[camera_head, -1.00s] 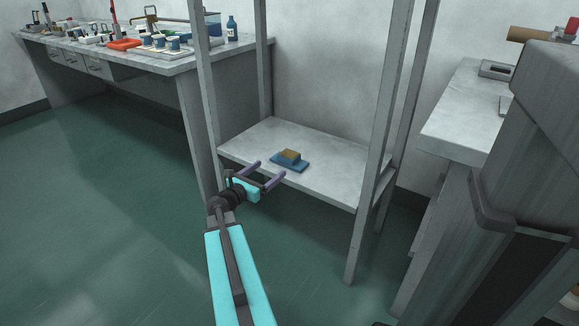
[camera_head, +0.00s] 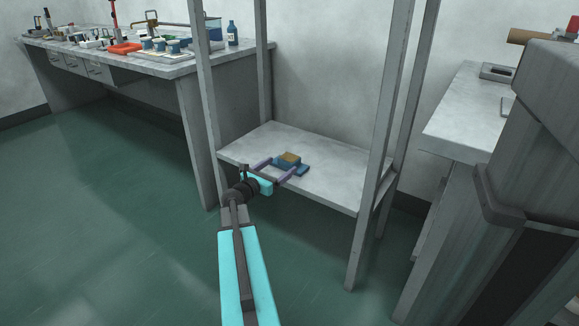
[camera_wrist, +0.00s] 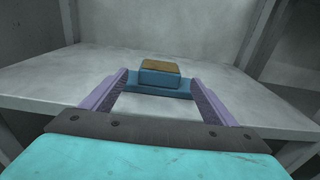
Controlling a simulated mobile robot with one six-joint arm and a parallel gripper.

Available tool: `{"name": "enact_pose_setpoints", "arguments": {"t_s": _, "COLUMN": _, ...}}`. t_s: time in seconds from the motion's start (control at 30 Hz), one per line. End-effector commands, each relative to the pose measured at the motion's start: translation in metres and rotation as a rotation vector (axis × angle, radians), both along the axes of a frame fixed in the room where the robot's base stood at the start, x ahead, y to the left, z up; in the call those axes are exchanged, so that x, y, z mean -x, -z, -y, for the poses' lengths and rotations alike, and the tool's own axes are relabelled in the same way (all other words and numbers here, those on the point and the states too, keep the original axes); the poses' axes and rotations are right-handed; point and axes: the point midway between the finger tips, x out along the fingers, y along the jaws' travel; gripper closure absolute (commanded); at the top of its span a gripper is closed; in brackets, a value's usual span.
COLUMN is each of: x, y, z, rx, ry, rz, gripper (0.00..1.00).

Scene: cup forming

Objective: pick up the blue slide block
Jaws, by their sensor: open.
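The blue slide block (camera_head: 287,161) has a tan top and a wider blue base. It rests on the grey shelf (camera_head: 335,170), and it also shows ahead in the wrist view (camera_wrist: 159,78). My gripper (camera_head: 276,169) is open and low over the shelf, with its two purple fingers pointing at the block. In the wrist view the fingers (camera_wrist: 157,82) lie left and right of the block's near side. The fingertips are close to the base's ends; I cannot tell whether they touch it. Nothing is held.
Upright posts (camera_head: 376,150) frame the shelf left and right. A long bench (camera_head: 185,66) with bottles, cups and tools stands at the back left. Another table (camera_head: 465,130) stands at the right. The shelf around the block is clear.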

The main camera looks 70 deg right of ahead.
Motion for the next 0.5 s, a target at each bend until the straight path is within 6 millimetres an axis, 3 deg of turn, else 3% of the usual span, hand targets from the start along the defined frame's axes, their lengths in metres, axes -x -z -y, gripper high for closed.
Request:
{"name": "enact_pose_setpoints", "arguments": {"t_s": 0.2, "x": 0.005, "y": 0.002, "z": 0.019, "rx": 0.000, "ry": 0.000, "rz": 0.001, "gripper": 0.20}}
{"name": "enact_pose_setpoints", "arguments": {"t_s": 0.5, "x": 0.006, "y": 0.001, "z": 0.020, "rx": 0.000, "ry": 0.000, "rz": 0.000, "gripper": 0.20}}
